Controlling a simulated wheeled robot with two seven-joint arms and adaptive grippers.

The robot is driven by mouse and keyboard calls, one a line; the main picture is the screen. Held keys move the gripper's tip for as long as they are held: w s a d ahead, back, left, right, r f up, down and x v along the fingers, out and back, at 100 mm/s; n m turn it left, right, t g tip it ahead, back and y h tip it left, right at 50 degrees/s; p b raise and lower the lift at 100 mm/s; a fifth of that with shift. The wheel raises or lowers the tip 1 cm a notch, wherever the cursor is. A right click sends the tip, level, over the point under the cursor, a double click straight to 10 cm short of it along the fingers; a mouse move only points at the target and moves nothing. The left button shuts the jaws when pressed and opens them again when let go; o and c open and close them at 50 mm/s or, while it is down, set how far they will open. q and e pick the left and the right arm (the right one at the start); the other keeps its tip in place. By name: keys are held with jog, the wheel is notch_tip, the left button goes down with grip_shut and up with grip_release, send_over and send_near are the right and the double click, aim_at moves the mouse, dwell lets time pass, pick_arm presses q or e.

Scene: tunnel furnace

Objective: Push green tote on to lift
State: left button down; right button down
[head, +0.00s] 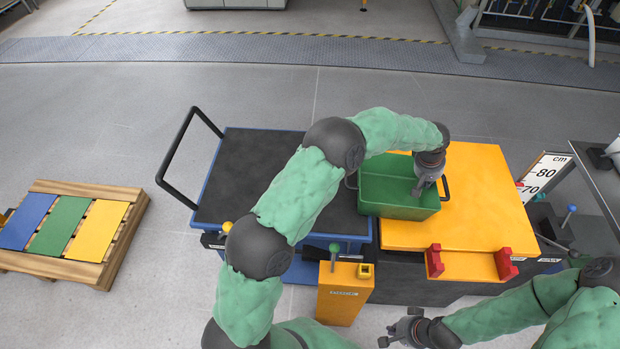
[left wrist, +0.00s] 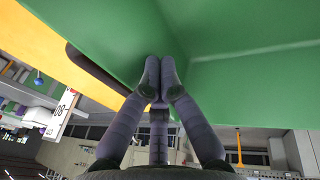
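The green tote (head: 385,188) is open-topped and looks empty. It sits mostly on the yellow lift top (head: 470,190), with its left edge by the black cart top (head: 265,170). My left gripper (head: 420,188) reaches down at the tote's right side, inside or over the rim. In the left wrist view, its fingertips (left wrist: 153,72) are together against or just in front of a green tote wall (left wrist: 90,30), with nothing seen between them. A dark tote handle (left wrist: 95,68) shows beside them. My right gripper (head: 398,331) hangs low, apart from the tote; its finger opening is unclear.
Two red brackets (head: 434,261) (head: 505,263) stand at the lift's front edge. A yellow control post (head: 343,292) stands in front of the cart. A pallet with blue, green and yellow panels (head: 64,226) lies at left. Open floor lies behind the cart.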

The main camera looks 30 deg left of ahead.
pick_arm(q)
jog(key=shift+w+d+p, duration=0.2)
jog(key=shift+w+d, duration=0.3)
jog(key=shift+d, duration=0.5)
jog(key=shift+w+d+p, duration=0.25)
jog(key=shift+w+d, duration=0.2)
jog(key=shift+d, duration=0.55)
jog(key=shift+w+d+p, duration=0.2)
jog(key=shift+w+d, duration=0.3)
jog(key=shift+d, duration=0.5)
